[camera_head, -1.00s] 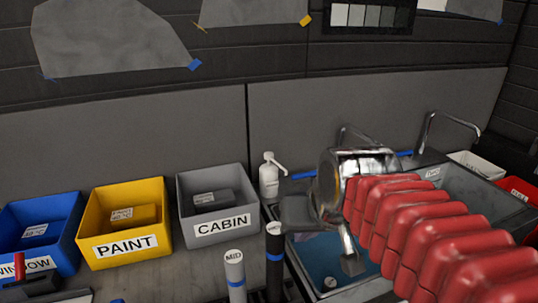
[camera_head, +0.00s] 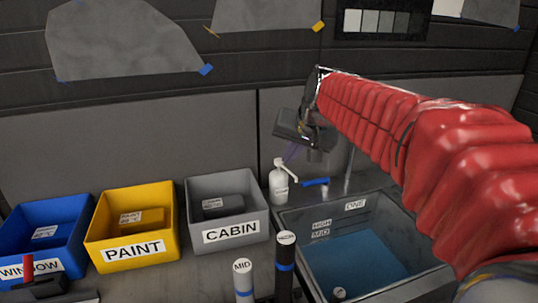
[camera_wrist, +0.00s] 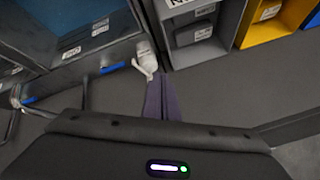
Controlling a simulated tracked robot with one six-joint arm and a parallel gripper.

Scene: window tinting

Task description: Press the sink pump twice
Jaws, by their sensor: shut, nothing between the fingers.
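The sink pump is a white bottle (camera_head: 280,185) with a white pump head and side spout, standing at the back left corner of the sink. It also shows in the wrist view (camera_wrist: 146,57), just above my fingers. My gripper (camera_head: 293,152) is above and slightly right of the pump head. In the wrist view its purple-tinted fingers (camera_wrist: 161,98) are together and empty. I cannot tell whether they touch the pump head. The sink (camera_head: 440,275) holds blue water.
A grey CABIN bin (camera_head: 231,232) stands left of the pump, beside the yellow PAINT bin (camera_head: 134,252) and the blue WINDOW bin (camera_head: 25,268). A blue-handled tool (camera_head: 316,182) lies right of the bottle. MID (camera_head: 243,280) and dark (camera_head: 285,268) rolls stand in front.

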